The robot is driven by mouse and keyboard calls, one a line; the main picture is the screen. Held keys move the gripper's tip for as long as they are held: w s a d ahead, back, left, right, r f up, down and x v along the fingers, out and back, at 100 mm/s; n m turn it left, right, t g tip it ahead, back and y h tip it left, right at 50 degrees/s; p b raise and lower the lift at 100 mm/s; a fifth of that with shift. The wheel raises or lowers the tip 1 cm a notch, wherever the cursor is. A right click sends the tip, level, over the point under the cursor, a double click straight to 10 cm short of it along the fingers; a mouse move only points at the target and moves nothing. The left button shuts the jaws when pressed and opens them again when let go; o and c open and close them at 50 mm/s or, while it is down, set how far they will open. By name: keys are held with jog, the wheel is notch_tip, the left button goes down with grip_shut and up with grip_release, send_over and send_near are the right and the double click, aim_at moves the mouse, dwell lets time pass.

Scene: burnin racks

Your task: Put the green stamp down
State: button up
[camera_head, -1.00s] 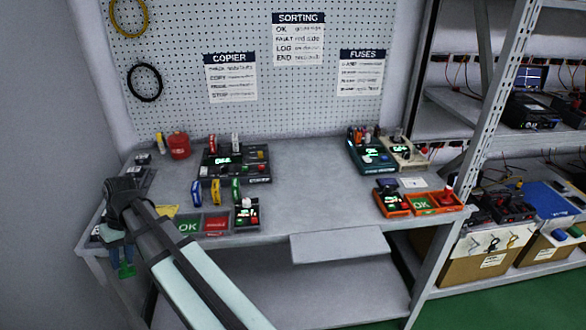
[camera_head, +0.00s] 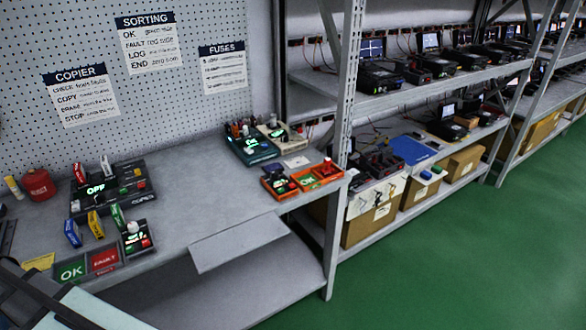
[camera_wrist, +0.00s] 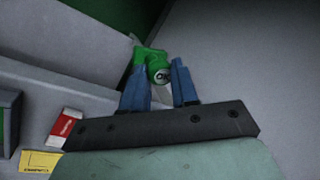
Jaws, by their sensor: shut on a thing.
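The fingers and stamp are outside the head view, where only part of my arm shows at the lower left. What lies directly under the stamp cannot be told. In the head view, a green OK pad (camera_head: 70,271) lies on the bench beside a red FAULT pad (camera_head: 104,260).
A grey workbench (camera_head: 190,220) has a black console (camera_head: 110,189) and a red canister (camera_head: 38,184). Orange trays (camera_head: 305,180) stand at its right end. A red-and-white box (camera_wrist: 66,128) and a yellow card (camera_wrist: 40,161) show in the wrist view. Shelves stand right; the bench middle is clear.

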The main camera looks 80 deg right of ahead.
jog(key=w+d+r+m+t, duration=0.25)
jog(key=d+r+m, duration=0.25)
jog(key=d+r, duration=0.55)
jog(key=s+d+r+m+h, duration=0.1)
jog(key=s+d+r+m, duration=0.35)
jog(key=d, duration=1.05)
jog(key=s+d+f+m+h, duration=0.1)
jog(key=s+d, duration=0.6)
jog(key=d, duration=0.7)
jog(key=s+d+m+t+h, duration=0.1)
jog(key=s+d+m, duration=0.4)
jog(key=s+d, duration=1.5)
jog(key=s+d+m+h, duration=0.1)
jog(key=s+d+m, duration=0.1)
jog(key=s+d, duration=0.5)
jog(key=s+d+m, duration=0.2)
jog(key=s, duration=1)
jog(key=s+d+m+h, duration=0.1)
jog(key=s+d+m, duration=0.1)
jog(key=s+d, duration=0.5)
jog(key=shift+s+a+f, duration=0.4)
jog(key=shift+f, duration=1.1)
jog(key=shift+s+a+f, duration=0.35)
jog(key=shift+f, duration=1.2)
jog(key=shift+s+a+f, duration=0.4)
jog(key=shift+f, duration=1.1)
jog(key=shift+f, duration=0.1)
jog(key=o, duration=0.9)
jog(key=shift+c, duration=0.2)
